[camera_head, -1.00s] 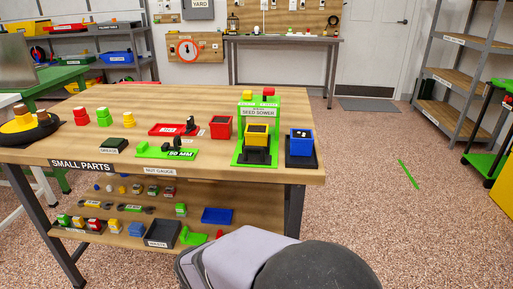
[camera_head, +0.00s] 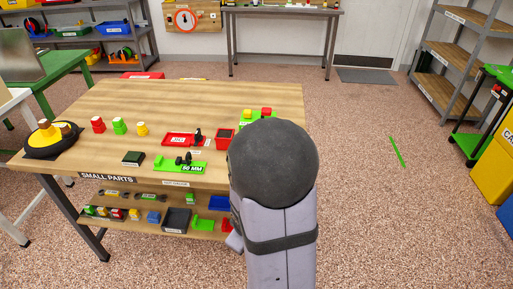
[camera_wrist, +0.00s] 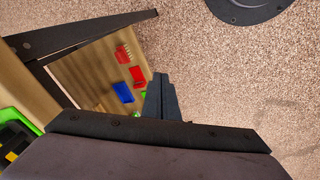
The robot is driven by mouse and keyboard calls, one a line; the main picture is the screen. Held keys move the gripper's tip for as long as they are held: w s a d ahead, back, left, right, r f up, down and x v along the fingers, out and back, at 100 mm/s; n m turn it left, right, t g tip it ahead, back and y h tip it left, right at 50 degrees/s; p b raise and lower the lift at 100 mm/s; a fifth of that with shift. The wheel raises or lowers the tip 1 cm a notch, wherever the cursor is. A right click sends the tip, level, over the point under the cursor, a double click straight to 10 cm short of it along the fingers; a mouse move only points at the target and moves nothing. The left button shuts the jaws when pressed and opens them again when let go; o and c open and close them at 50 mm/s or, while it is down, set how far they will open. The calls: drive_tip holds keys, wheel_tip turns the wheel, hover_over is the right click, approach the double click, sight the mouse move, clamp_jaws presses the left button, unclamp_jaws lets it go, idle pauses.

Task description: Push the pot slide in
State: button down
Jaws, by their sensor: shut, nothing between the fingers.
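The seed sower (camera_head: 247,117) shows only as a green top edge with a yellow and a red block in the head view. My arm covers the rest of it, including its pot slide. In the wrist view a green piece with black and yellow parts (camera_wrist: 15,128) shows at the left edge; I cannot tell whether the pot slide is part of it. My gripper (camera_wrist: 160,82) is shut and empty in the wrist view. It points down past the bench's edge, apart from the green piece. The head view hides the gripper behind my arm.
The wooden bench (camera_head: 200,100) holds a red tray (camera_head: 180,139), a red pot (camera_head: 224,135) and a green nut gauge (camera_head: 178,163). Below, the lower shelf (camera_wrist: 80,75) carries a blue tray (camera_wrist: 123,92) and red pieces. A dark bench leg (camera_wrist: 90,32) crosses the wrist view.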

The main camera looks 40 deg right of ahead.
drive_tip(key=d+r+n+t+p, duration=0.2)
drive_tip(key=d+r+p, duration=0.1)
drive_tip(key=r+p, duration=0.8)
drive_tip(key=d+r+n+t+y+p, duration=0.1)
drive_tip(key=d+r+n+t+p, duration=0.1)
drive_tip(key=r+p, duration=1)
drive_tip(key=s+d+p, duration=0.1)
drive_tip(key=p, duration=0.3)
drive_tip(key=shift+d+r+t, duration=0.2)
drive_tip(key=shift+r+t, duration=0.1)
drive_tip(key=shift+w+f+b, duration=0.15)
drive_tip(key=shift+f+b, duration=0.1)
drive_tip(key=shift+b, duration=0.1)
drive_tip(key=w+d+f+b, duration=0.3)
drive_tip(key=w+f+b, duration=0.4)
drive_tip(key=b, duration=0.3)
drive_tip(key=shift+w+d+f+b, duration=0.3)
drive_tip(key=shift+w+b, duration=0.1)
drive_tip(key=shift+w, duration=0.4)
